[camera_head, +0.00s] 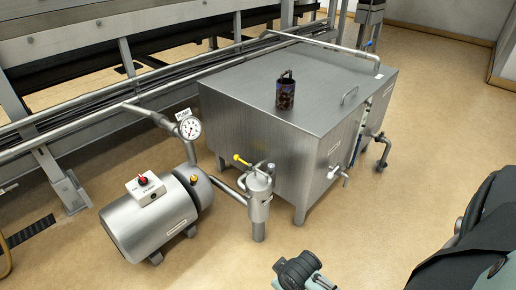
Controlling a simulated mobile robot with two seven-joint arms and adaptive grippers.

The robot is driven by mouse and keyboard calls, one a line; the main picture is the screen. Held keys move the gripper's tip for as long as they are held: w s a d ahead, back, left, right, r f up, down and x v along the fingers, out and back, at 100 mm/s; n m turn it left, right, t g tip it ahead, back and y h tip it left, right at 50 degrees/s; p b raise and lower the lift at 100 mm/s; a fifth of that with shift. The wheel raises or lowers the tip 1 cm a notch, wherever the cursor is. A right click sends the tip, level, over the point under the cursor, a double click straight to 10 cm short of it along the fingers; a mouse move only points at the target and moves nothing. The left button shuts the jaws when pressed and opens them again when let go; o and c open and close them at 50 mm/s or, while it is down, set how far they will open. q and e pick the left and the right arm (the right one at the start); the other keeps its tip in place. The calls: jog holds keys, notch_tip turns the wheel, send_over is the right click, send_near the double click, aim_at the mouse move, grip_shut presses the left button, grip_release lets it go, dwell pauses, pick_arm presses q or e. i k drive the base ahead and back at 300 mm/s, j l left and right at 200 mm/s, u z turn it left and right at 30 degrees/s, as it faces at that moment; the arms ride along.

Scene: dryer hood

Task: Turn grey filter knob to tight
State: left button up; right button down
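The steel filter canister (260,202) stands upright between the pump and the large tank. A yellow lever handle (241,160) sticks out to the left above it. Small grey fittings (262,168) sit on the canister's top; which of them is the grey knob, and how it is turned, is too small to tell. A dark, jointed part of mine (298,270) shows at the bottom edge, well in front of the canister and apart from it. It seems to be my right gripper or wrist; its fingers cannot be made out. My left gripper is not in view.
A cylindrical steel pump (150,222) with a red-knobbed switch box lies left of the canister. A round gauge (190,128) stands behind it. The large steel tank (310,85) carries a dark patterned mug (285,94). Floor in front is clear.

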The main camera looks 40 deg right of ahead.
aim_at(271, 166)
jog(key=i+l+z, duration=0.1)
jog(key=z, duration=1)
